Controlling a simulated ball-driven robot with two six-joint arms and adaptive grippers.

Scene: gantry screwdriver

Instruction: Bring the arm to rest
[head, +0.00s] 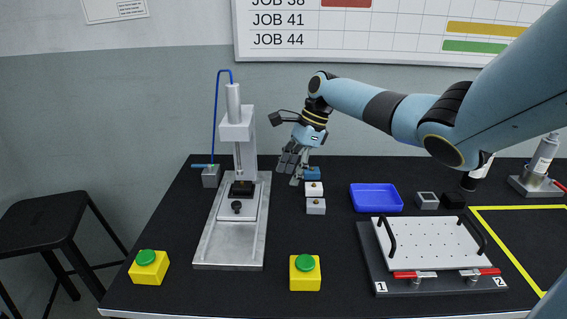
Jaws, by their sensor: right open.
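My right arm comes in from the right. Its gripper (291,168) hangs down with open fingers above the back middle of the black table (330,235). It is just behind two small white blocks, and a small blue piece (312,173) shows beside the fingers; I cannot tell whether they touch. The gantry press (237,135) with its silver base (211,247) stands to the left of the gripper. My left gripper is not in view.
A blue tray (376,198), small grey and black blocks (427,201) and a white perforated plate (433,247) with black handles stand right. Yellow boxes with green buttons (305,273) sit at the front. A black stool (50,226) is left.

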